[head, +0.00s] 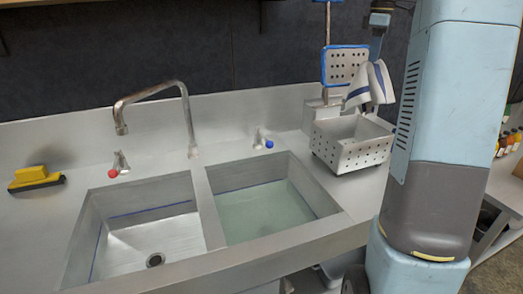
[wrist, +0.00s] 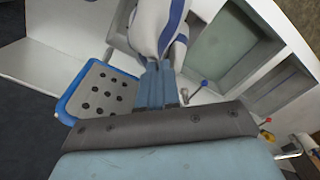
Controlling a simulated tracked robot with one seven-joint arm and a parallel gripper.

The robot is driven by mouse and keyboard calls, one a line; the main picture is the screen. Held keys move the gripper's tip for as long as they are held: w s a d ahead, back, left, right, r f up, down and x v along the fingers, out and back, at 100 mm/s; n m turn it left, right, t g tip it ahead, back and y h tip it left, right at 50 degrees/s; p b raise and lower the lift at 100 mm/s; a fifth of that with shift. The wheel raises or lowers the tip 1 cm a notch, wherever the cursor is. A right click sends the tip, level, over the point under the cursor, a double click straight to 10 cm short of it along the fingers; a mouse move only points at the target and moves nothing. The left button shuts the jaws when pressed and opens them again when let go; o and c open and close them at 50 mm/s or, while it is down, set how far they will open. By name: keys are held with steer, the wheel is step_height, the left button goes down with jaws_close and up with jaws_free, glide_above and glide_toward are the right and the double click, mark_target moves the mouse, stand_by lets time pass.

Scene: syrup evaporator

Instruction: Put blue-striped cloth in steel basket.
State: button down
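The blue-striped cloth (head: 369,84) is white with blue bands and hangs above the steel basket (head: 358,153). My gripper (head: 377,55) is above it, with its fingers closed on the cloth's upper part. In the wrist view the cloth (wrist: 158,25) hangs from the tips of my gripper (wrist: 155,75). The basket is perforated, open at the top, and stands on the counter right of the sink. The inside of the basket shows only in part. The cloth's lower end is over the basket's back part, apparently clear of its rim.
A blue-edged perforated panel (head: 345,66) stands upright just left of the cloth. The double sink has an empty left basin (head: 150,240) and a water-filled right basin (head: 262,210). A tall faucet (head: 187,115) rises behind. A yellow brush (head: 34,177) lies at the far left.

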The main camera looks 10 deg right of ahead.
steer(key=shift+w+a+f, duration=0.1)
steer(key=shift+w+f, duration=0.1)
steer(key=shift+f, duration=4.85)
steer(key=shift+w+a+f, duration=0.1)
steer(key=shift+w+f, duration=0.05)
steer(key=shift+f, duration=4.9)
steer(key=shift+w+f, duration=0.2)
steer(key=shift+f, duration=4.85)
steer(key=c, duration=1.8)
jaws_free()
steer(key=o, duration=0.5)
steer(key=shift+o, duration=0.5)
steer(key=o, duration=0.5)
steer(key=shift+o, duration=0.5)
steer(key=o, duration=0.6)
